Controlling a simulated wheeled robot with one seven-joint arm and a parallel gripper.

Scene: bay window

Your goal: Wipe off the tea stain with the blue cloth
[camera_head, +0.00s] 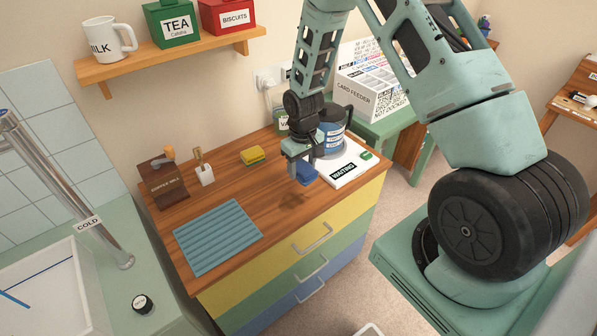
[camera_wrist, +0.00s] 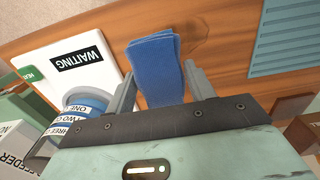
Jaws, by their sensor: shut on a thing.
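The folded blue cloth (camera_head: 306,174) is between the fingers of my gripper (camera_head: 297,160) over the front right part of the wooden counter top. In the wrist view the cloth (camera_wrist: 155,62) sticks out past both fingers of my gripper (camera_wrist: 160,82), which is shut on it. I cannot tell whether the cloth's lower edge touches the wood. The tea stain (camera_head: 292,199) is a dark brown patch on the counter, just in front of and slightly left of the cloth. In the wrist view the stain (camera_wrist: 198,42) shows faintly beyond the cloth, on the right.
A blue-labelled kettle-like pot (camera_head: 331,132) and a white WAITING board (camera_head: 345,168) stand close right of my gripper. A ribbed teal mat (camera_head: 217,236) lies at front left. A yellow sponge (camera_head: 252,155), white holder (camera_head: 204,175) and coffee mill (camera_head: 165,185) stand behind.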

